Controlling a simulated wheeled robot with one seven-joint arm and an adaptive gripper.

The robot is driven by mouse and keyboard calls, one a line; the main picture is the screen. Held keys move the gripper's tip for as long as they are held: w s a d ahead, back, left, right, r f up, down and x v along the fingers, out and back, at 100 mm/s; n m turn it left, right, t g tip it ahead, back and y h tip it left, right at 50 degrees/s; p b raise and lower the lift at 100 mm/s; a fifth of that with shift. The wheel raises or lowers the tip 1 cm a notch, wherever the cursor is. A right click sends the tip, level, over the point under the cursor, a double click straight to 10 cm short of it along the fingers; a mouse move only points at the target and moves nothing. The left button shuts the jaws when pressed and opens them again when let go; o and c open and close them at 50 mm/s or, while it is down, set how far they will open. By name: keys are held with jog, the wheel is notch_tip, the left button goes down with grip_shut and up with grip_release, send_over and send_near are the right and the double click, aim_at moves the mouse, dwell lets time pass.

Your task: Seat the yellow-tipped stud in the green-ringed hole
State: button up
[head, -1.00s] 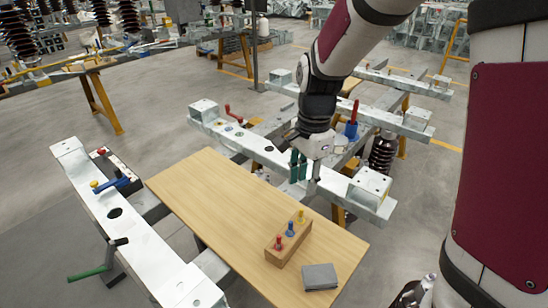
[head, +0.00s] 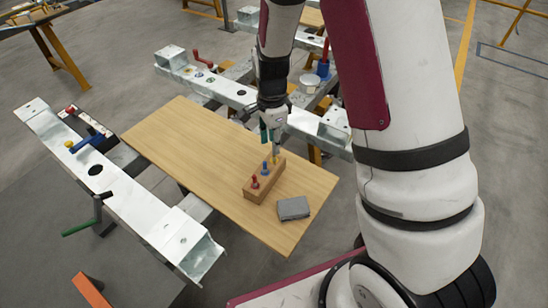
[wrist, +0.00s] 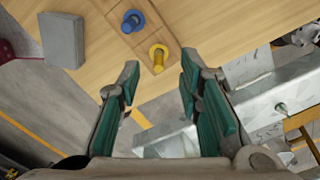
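The yellow-tipped stud (wrist: 158,57) stands in a wooden block (head: 249,192) beside a blue one and a red one; its yellow ring faces the camera in the wrist view. In the head view the stud (head: 276,159) shows just below my gripper (head: 270,134). My gripper's green-padded fingers (wrist: 160,82) are spread apart with nothing between them. In the wrist view the stud appears beyond the fingertips, in line with the gap, and untouched.
The block stands on a wooden table (head: 190,140) near a grey box (head: 293,208). A near steel beam (head: 130,205) has a dark hole (head: 96,170) and a blue handle (head: 86,142). A far steel beam (head: 225,88) has a red crank (head: 200,60). The table's left part is clear.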

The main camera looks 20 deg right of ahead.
aim_at(274, 158)
jog(key=shift+d+f, duration=0.15)
jog(key=shift+f, duration=1.15)
jog(key=shift+d+f, duration=0.1)
jog(key=shift+f, duration=1.2)
grip_shut()
